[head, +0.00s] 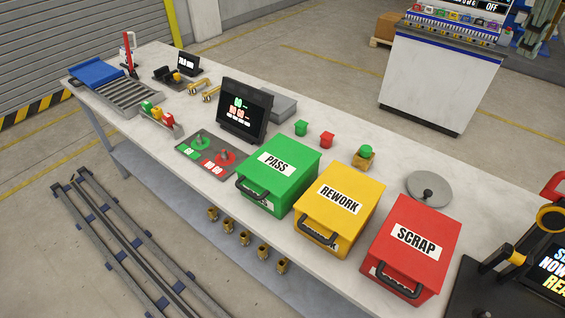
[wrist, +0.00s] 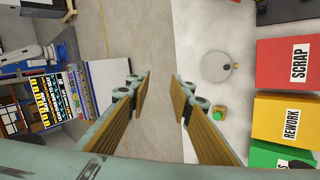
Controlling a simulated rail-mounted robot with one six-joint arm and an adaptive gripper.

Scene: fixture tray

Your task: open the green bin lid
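The green bin (head: 279,177), labelled PASS, stands on the bench left of the yellow bin. Its lid (head: 297,158) is down, and a black handle (head: 252,189) sits at its front edge. In the wrist view, part of the green bin (wrist: 268,154) shows at the lower right, cut off by the frame edge. My gripper (wrist: 166,92) is open, with nothing between its fingers. It is apart from the green bin, which lies to its right in the wrist view.
The yellow REWORK bin (head: 340,205) and red SCRAP bin (head: 413,245) stand to the right with lids down. A dark display (head: 245,110) stands behind and left of the green bin.

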